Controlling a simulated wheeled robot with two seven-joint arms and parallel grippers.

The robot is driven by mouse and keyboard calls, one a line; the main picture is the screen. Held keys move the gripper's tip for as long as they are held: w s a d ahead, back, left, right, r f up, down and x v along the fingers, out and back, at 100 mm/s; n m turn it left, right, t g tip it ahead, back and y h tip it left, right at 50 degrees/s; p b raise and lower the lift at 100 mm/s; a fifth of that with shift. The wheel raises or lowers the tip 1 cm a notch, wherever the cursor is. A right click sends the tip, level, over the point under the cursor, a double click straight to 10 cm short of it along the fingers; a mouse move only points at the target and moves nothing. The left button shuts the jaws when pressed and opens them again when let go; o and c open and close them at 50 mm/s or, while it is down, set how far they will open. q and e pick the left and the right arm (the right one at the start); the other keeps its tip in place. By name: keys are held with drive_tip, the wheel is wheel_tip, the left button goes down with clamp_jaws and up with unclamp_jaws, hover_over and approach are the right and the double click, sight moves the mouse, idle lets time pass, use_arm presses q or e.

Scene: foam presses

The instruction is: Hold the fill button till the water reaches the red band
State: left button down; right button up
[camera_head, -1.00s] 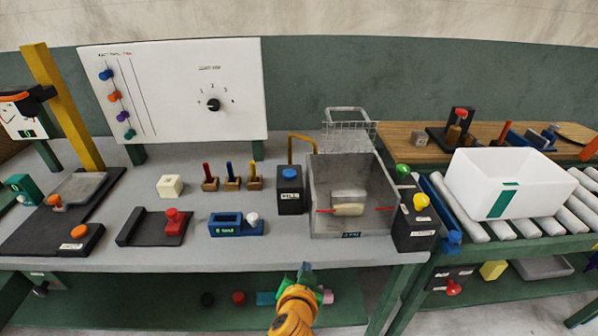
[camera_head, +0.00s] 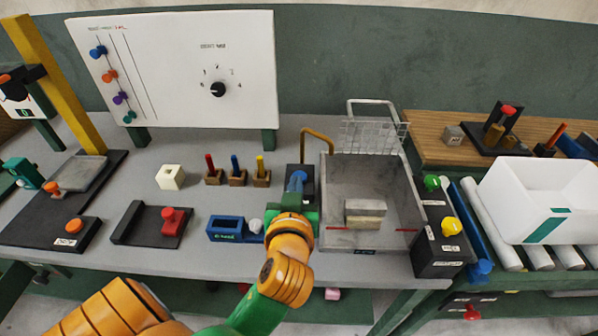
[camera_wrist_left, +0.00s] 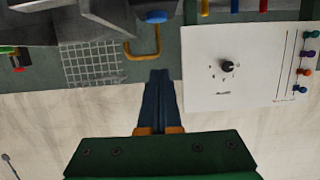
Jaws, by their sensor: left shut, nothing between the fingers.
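The blue fill button sits on a dark box (camera_head: 308,175) beside the sink; in the left wrist view the blue button (camera_wrist_left: 156,17) shows at the top edge. The grey tank (camera_head: 335,205) stands right of it, with a red band (camera_head: 338,229) low on its walls and grey and tan blocks (camera_head: 365,212) inside. My left gripper (camera_head: 296,182) is at the dark box and hides part of the button. Its blue fingers (camera_wrist_left: 158,80) are together and empty in the left wrist view. Whether they touch the button I cannot tell. My right gripper is not in view.
A brass spout (camera_head: 318,140) arches behind the box, and a wire basket (camera_head: 370,137) hangs at the tank's back. A black box with green and yellow buttons (camera_head: 440,230) stands right of the tank. A blue holder (camera_head: 228,229) lies left of my arm.

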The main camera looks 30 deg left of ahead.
use_arm(q)
hover_over(299, 173)
drive_tip(key=s+d, duration=0.2)
drive_tip(key=s, duration=0.1)
wheel_tip(299, 173, down, 2)
drive_tip(key=shift+a+f, duration=0.1)
drive_tip(key=shift+f, duration=0.15)
drive_tip(key=f, duration=0.3)
drive_tip(key=shift+w+f, duration=0.2)
drive_tip(key=shift+f, duration=0.5)
